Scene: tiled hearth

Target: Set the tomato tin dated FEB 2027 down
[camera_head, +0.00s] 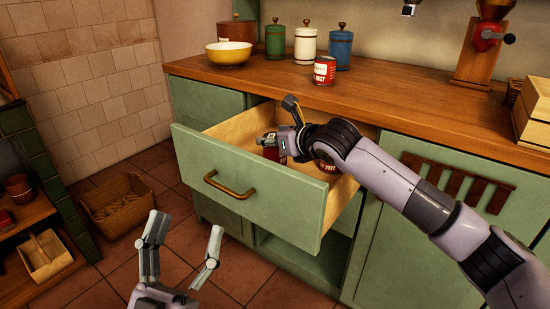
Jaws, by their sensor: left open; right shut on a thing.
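My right gripper (279,130) reaches into the open green drawer (250,184) and is shut on a red tin (272,154), mostly hidden by the fingers. I cannot read a date on it. A second red tin (325,166) shows in part inside the drawer, below my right arm; its label is mostly covered. A third red tin (324,71) with a pale label stands upright on the wooden counter; its small print is unclear. My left gripper (184,243) is open and empty, low in front of the drawer.
A yellow bowl (229,53) and several lidded canisters (305,45) stand at the back of the counter (410,105). A grinder (484,45) and a wooden crate (534,115) are at right. A wicker basket (120,207) sits on the floor. The counter's middle is largely clear.

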